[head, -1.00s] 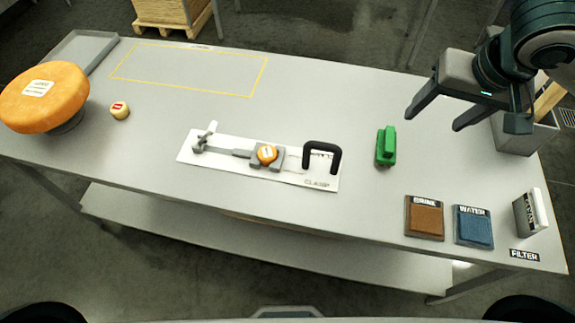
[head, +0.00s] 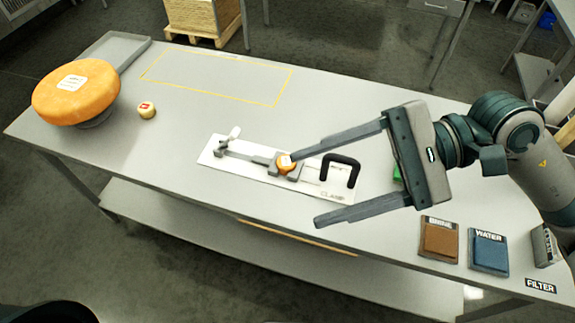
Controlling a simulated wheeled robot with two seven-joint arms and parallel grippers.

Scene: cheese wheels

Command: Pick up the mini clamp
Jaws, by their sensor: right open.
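A clamp set lies on a white board (head: 212,158) labelled "CLAMP" in the middle of the table. It has a grey bar with jaws (head: 236,152), a small orange piece (head: 284,168) with a white label at its middle and a black U-shaped handle (head: 344,160) at its right end. I cannot tell which part is named the mini clamp. My right gripper (head: 307,188) is open and empty, reaching in from the right. In the picture its fingers lie on either side of the black handle; contact is not visible. My left gripper is out of view.
An orange cheese wheel (head: 75,95), a small cheese (head: 146,110) and a grey tray (head: 118,50) are at left. Brine (head: 440,240) and water (head: 489,252) pads sit at front right. A green object (head: 397,173) is mostly hidden behind my right gripper. The yellow-outlined area is clear.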

